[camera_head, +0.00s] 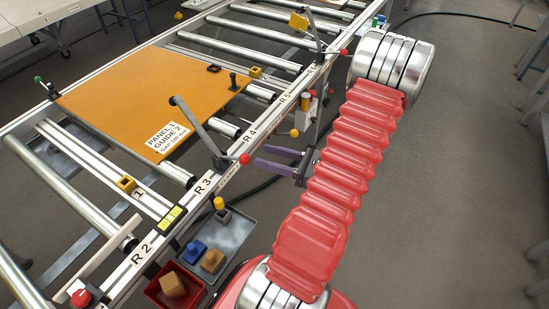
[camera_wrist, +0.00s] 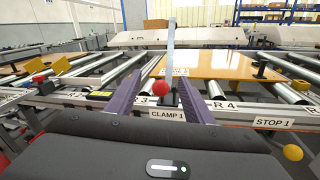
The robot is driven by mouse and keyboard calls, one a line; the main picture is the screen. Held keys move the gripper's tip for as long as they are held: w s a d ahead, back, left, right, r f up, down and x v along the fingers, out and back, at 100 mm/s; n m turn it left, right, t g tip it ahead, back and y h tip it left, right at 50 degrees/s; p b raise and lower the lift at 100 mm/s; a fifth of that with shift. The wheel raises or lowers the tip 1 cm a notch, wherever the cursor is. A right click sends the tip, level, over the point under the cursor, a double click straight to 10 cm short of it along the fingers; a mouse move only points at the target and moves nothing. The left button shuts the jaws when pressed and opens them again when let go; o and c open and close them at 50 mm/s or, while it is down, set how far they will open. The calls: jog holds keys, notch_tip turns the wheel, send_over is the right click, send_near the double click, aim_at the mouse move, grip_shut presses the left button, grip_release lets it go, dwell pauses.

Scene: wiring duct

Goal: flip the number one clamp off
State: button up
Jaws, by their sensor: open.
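Clamp 1 is a grey lever bar (camera_head: 198,128) on the frame's near rail, with a red ball (camera_head: 245,159) at its near end. In the wrist view the bar (camera_wrist: 170,48) rises upward behind the red ball (camera_wrist: 160,88), above a label reading CLAMP 1 (camera_wrist: 168,114). In the head view the bar slants up over the edge of the orange panel (camera_head: 130,90). My gripper (camera_head: 260,156) is open, its two purple fingers pointing at the ball. The ball shows between the fingers in the wrist view and looks just beyond the tips in the head view.
A yellow ball marked STOP 1 (camera_wrist: 292,152) is right of the clamp. Another red-ended lever (camera_head: 322,48) stands farther along the rail. A grey tray (camera_head: 222,240) with coloured blocks and a red bin (camera_head: 160,295) sit below the rail. Open floor lies right of my arm.

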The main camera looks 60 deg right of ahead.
jog(key=shift+v, duration=0.8)
